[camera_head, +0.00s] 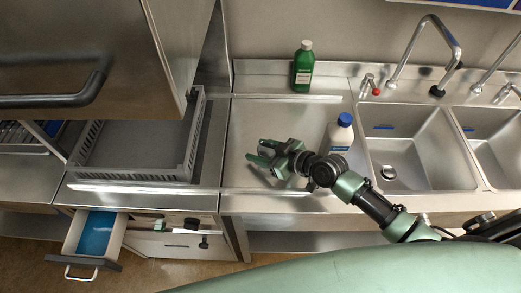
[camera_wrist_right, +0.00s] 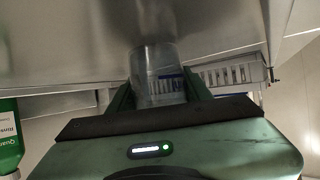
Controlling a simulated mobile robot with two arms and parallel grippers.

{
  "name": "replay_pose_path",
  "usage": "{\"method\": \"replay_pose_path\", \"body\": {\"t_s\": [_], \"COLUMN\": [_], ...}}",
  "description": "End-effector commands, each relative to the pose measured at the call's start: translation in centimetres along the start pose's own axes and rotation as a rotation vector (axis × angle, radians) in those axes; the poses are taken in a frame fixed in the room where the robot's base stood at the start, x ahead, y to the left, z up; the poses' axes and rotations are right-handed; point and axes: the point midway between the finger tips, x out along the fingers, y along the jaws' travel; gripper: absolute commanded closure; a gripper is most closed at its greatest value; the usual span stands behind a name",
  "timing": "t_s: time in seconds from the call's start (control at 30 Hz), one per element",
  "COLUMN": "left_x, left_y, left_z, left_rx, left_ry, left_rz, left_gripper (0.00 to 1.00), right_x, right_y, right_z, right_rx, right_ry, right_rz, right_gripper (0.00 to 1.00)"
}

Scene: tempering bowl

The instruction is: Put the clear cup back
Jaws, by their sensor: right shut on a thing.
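The clear cup (camera_wrist_right: 155,62) is see-through and stands between the fingers of my right gripper (camera_wrist_right: 160,90) in the right wrist view. The fingers are shut on it from both sides. In the head view, my right gripper (camera_head: 259,152) is over the steel counter left of the sinks, pointing left. The cup cannot be made out clearly there. My left gripper is not in view.
A grey slotted rack (camera_head: 190,145) sits left under a raised steel hood (camera_head: 90,50). A green bottle (camera_head: 303,68) and a white bottle with blue cap (camera_head: 340,132) stand on the counter (camera_head: 245,115). A drawer (camera_head: 75,236) is open below left. Sinks (camera_head: 420,135) are right.

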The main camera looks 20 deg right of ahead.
Motion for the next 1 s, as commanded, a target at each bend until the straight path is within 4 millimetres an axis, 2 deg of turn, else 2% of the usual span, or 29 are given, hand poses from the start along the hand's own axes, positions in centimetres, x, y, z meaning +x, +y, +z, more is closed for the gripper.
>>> {"method": "replay_pose_path", "body": {"t_s": [0.37,0.4,0.47,0.87,1.0], "left_x": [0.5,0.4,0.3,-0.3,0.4], "left_y": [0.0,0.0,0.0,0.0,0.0], "left_z": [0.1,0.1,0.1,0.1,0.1], "left_rx": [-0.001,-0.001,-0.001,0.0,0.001], "left_ry": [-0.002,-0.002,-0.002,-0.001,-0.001], "left_rz": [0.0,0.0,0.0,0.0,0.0], "left_gripper": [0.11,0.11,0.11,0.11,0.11], "right_x": [0.3,0.2,0.2,-0.1,-2.0], "right_y": [0.0,0.0,0.0,0.0,0.1], "right_z": [0.5,0.4,0.3,-0.2,0.3], "right_rx": [-0.001,-0.001,0.0,0.0,-0.003], "right_ry": [0.001,0.001,0.001,0.001,-0.002], "right_rz": [0.0,0.0,0.0,0.0,0.001], "right_gripper": [0.93,0.45,0.29,0.29,0.29]}}
